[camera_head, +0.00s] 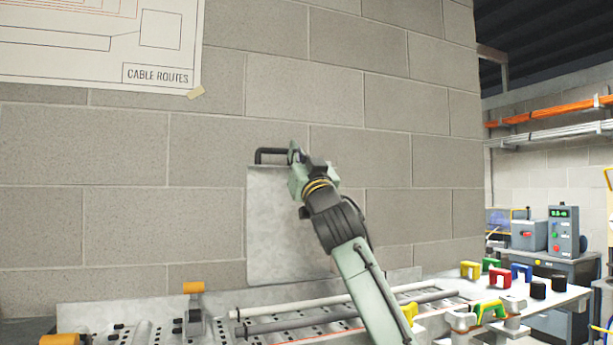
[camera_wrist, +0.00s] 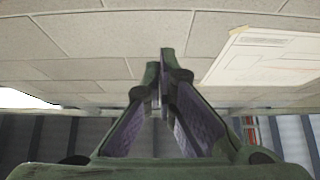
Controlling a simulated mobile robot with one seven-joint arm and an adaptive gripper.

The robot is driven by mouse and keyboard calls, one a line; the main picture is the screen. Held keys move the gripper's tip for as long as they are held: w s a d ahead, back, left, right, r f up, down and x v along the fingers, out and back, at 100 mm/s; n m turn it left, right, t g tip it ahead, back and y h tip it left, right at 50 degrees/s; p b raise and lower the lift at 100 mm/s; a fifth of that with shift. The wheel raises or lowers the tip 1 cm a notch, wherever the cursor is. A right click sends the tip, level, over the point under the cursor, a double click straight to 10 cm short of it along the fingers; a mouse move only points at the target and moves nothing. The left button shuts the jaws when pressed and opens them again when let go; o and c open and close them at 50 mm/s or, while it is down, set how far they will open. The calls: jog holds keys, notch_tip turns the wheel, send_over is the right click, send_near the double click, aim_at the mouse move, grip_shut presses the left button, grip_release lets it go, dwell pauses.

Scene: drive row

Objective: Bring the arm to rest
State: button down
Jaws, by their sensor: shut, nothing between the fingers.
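My gripper (camera_head: 294,150) is at the end of my raised arm, in front of the block wall in the head view. In the wrist view my gripper (camera_wrist: 165,58) has its two fingers together at the tips, with nothing between them. In the head view its tips overlap the right end of a black handle (camera_head: 268,151) at the top of a pale grey panel (camera_head: 268,225). I cannot tell whether they touch the handle. My arm hides part of the panel's right side.
A perforated metal bench (camera_head: 120,335) runs along the bottom, with grey rods (camera_head: 290,324) and several coloured handles (camera_head: 499,277) on it. A cable routes poster (camera_head: 90,45) hangs at upper left; it also shows in the wrist view (camera_wrist: 265,60). Machines (camera_head: 565,230) stand at right.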

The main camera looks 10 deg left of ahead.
jog(key=shift+b+v, duration=0.7)
jog(key=shift+v, duration=1.6)
